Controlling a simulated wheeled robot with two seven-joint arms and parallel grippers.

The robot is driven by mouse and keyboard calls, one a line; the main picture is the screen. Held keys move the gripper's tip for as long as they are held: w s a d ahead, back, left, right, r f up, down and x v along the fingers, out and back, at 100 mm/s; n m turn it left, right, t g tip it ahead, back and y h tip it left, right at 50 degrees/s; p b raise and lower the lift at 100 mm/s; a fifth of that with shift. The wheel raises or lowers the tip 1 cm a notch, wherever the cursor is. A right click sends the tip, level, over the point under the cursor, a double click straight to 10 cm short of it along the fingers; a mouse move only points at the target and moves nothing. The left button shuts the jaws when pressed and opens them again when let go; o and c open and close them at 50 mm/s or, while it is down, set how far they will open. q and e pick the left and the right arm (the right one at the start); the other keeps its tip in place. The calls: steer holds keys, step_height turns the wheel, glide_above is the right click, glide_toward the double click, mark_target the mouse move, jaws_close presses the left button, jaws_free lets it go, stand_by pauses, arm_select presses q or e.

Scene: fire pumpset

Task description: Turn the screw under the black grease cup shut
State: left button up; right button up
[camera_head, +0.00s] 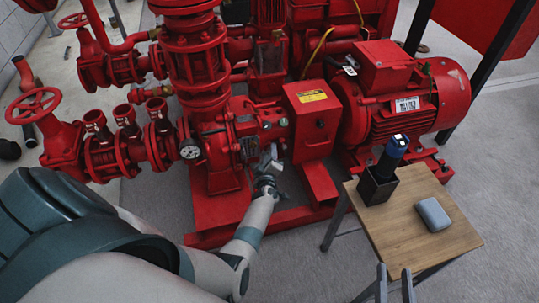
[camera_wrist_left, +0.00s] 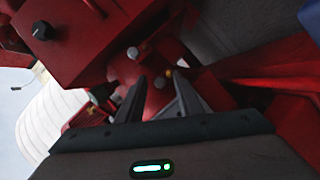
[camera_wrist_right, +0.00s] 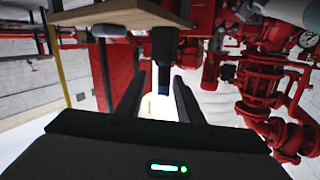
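My left gripper (camera_head: 268,162) is at the front of the red pump's bearing housing (camera_head: 270,118), beside the red guard box. In the left wrist view its fingers (camera_wrist_left: 160,80) are apart. Between and just beyond the tips are a small grey round fitting (camera_wrist_left: 158,82) and a brass-coloured one (camera_wrist_left: 168,73); contact cannot be told. A dark cup-like part (camera_wrist_left: 104,93) left of the fingers may be the black grease cup, but it is blurred. The screw cannot be singled out with certainty. My right gripper (camera_head: 395,268) is open and empty in front of the wooden table.
The red guard box (camera_head: 313,118) with a black knob (camera_wrist_left: 42,31) stands close to my left gripper. The wooden table (camera_head: 460,215) holds a black holder (camera_head: 375,187) with a blue-and-black item (camera_head: 392,155), and a grey case (camera_head: 433,214). Red base rails (camera_head: 275,219) run below.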

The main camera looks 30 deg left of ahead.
arm_select(q)
steer(key=shift+c, duration=0.2)
jaws_close()
